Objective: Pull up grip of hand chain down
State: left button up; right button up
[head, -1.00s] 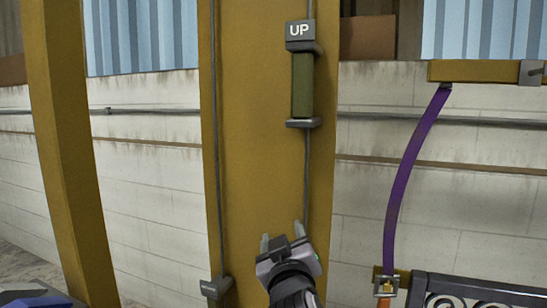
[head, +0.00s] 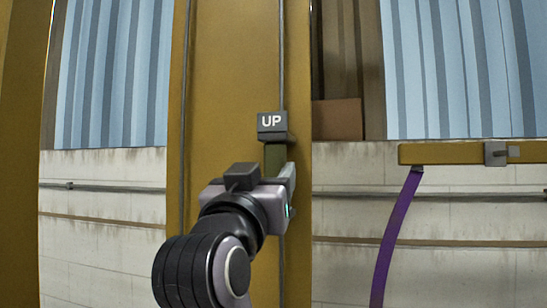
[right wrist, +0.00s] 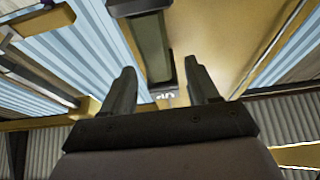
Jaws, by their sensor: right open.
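The olive-green grip (head: 275,158) of the UP hand chain hangs in front of the yellow post, below the dark UP label block (head: 272,124). My right gripper (head: 283,178) is in front of the grip's lower part and hides it. In the right wrist view the gripper's fingers (right wrist: 162,74) are apart, and the green grip (right wrist: 148,42) shows between them in the picture. I cannot tell whether the fingers touch it. The label block shows upside down beyond it in that view (right wrist: 165,92). My left gripper is not in view.
The wide yellow post (head: 225,80) stands right behind the grip. A second chain or cord (head: 187,80) runs down its left side. To the right, a purple strap (head: 394,235) hangs from a yellow bar (head: 450,154).

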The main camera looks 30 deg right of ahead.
aim_at(273, 162)
jog(key=shift+d+r, duration=0.25)
jog(key=shift+r, duration=0.2)
jog(key=p+x, duration=0.2)
jog(key=x, duration=0.3)
jog(key=shift+w+d+r+p, duration=0.2)
jog(key=shift+d+p, duration=0.05)
jog(key=shift+p, duration=0.05)
jog(key=shift+w+d, duration=0.3)
grip_shut()
